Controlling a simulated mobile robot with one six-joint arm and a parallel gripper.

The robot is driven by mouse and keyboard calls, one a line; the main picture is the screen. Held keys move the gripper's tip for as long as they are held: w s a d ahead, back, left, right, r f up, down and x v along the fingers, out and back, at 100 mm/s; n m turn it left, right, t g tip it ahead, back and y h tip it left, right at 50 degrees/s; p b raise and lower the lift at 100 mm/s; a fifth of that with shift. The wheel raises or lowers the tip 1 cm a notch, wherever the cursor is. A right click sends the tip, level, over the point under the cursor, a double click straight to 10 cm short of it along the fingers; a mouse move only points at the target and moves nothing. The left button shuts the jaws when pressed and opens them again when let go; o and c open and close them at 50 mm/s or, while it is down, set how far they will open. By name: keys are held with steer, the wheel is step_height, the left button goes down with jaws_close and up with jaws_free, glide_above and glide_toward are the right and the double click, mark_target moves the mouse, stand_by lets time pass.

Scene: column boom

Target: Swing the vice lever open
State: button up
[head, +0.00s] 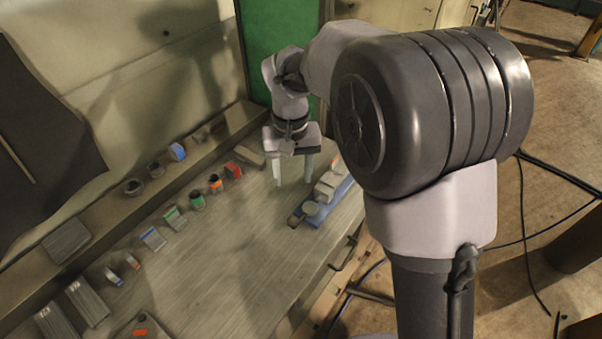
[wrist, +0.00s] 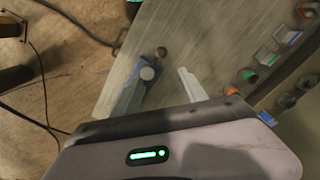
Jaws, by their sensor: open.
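The vice (head: 338,200) is a low blue base with light grey blocks on top, near the right edge of the bench in the head view. A small orange mark shows at its far end, partly behind my arm. I cannot tell for certain which part is the lever. My gripper (head: 294,177) is open and empty, pointing down just left of the vice, apart from it in the picture. In the wrist view the vice (wrist: 129,99) shows as a blue strip with a round grey top, left of one pale finger; the other finger is not clear.
The bench (head: 235,255) is bare in its middle. Several small coloured blocks and cylinders stand in rows along its left side and on a back ledge (head: 100,225). A green panel (head: 280,30) stands behind. Dark cables (head: 530,245) lie on the floor at right.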

steer(key=b, duration=0.2)
glide_above(292, 219)
step_height(292, 219, down, 7)
step_height(292, 219, down, 10)
steer(key=b, duration=0.3)
jaws_close()
stand_by(0.9)
